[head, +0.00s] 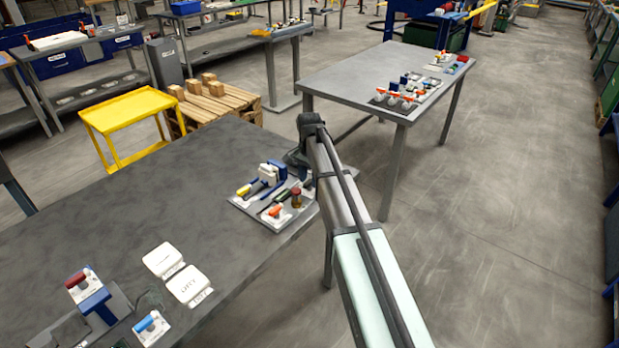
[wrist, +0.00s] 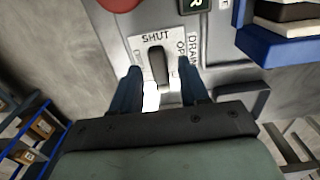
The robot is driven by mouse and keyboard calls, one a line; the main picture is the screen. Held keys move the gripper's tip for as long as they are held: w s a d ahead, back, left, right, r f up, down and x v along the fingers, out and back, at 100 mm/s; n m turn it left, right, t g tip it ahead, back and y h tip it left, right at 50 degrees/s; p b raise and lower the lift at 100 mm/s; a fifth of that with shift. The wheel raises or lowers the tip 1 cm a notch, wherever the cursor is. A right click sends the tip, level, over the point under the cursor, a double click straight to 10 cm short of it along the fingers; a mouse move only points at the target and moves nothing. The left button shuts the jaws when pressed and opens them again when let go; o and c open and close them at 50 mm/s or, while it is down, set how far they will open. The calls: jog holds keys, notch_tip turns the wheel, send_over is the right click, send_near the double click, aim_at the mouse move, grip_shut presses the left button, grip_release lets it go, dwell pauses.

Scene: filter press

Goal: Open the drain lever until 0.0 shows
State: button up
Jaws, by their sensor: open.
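The drain lever (wrist: 157,68) is a dark grey handle on a white plate (wrist: 145,43) marked SHUT, with OPEN and DRAIN lettering at the right. The handle's upper end lies just below the word SHUT. My gripper (wrist: 159,72) is open in the wrist view, with one dark blue finger on each side of the lever. Gaps show between the fingers and the handle, so neither visibly touches it. In the head view my gripper (head: 298,163) is at the table's right edge, beside a grey panel of small fittings (head: 240,203). I cannot make out a 0.0 reading.
A blue block with dark and pale layers (wrist: 270,45) stands right of the lever. A red round part (wrist: 118,4) shows above. In the head view, two white plates (head: 188,285) lie on the dark table (head: 110,230), whose middle is clear. Another table (head: 370,75) stands behind.

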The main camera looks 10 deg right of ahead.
grip_shut()
dwell(0.4)
jog(key=shift+n, duration=0.3)
jog(key=n, duration=1.3)
jog(key=shift+n, duration=2.1)
